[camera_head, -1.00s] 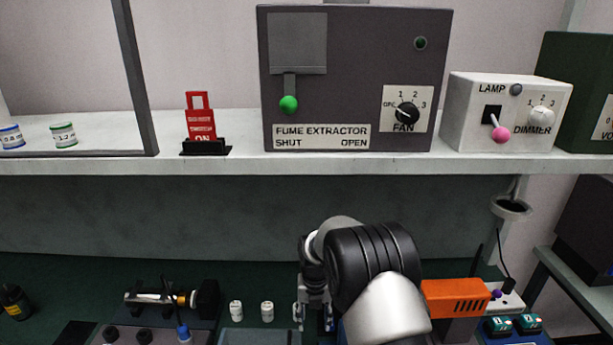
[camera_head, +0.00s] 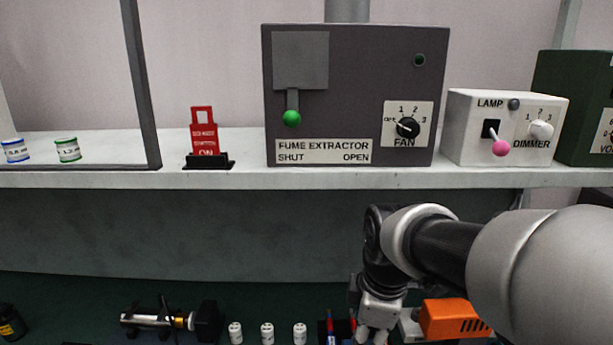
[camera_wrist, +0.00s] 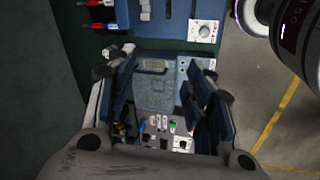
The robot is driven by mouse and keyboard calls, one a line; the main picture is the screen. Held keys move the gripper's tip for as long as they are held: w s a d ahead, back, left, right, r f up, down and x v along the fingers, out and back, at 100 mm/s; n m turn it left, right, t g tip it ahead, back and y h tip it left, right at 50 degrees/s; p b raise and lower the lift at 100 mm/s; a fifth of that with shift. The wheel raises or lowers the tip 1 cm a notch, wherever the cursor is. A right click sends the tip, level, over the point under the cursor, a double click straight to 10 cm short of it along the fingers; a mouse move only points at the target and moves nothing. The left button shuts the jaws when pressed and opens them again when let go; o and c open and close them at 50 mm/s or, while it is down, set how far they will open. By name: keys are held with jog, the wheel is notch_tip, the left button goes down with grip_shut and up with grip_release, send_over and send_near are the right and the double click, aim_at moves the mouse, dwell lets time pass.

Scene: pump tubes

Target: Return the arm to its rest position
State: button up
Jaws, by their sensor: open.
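My gripper (camera_head: 370,335) shows at the bottom of the head view, low over the green bench, to the right of a row of small white bottles. Its fingertips are partly cut off by the lower edge there. In the wrist view my gripper (camera_wrist: 165,105) is open, with its two dark blue finger pads spread apart and nothing between them. Beyond the fingers lie a grey-blue panel and small coloured parts. My arm reaches in from the right side of the head view.
The shelf (camera_head: 320,178) with the fume extractor box (camera_head: 350,80) and the lamp box (camera_head: 505,125) stands above and behind my gripper. The orange device (camera_head: 455,318) is close on its right. White bottles (camera_head: 268,333) and a brass-ended tube assembly (camera_head: 165,318) are to its left.

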jog(key=s+d+m+t, duration=0.1)
jog(key=s+m, duration=0.6)
jog(key=s, duration=0.2)
jog(key=s+d+m+b, duration=0.1)
jog(key=s+d+m, duration=0.1)
jog(key=s+m, duration=0.6)
jog(key=shift+s+d+f+t, duration=0.15)
jog(key=shift+s+d+t, duration=0.1)
jog(key=shift+s+t, duration=0.25)
dwell(0.6)
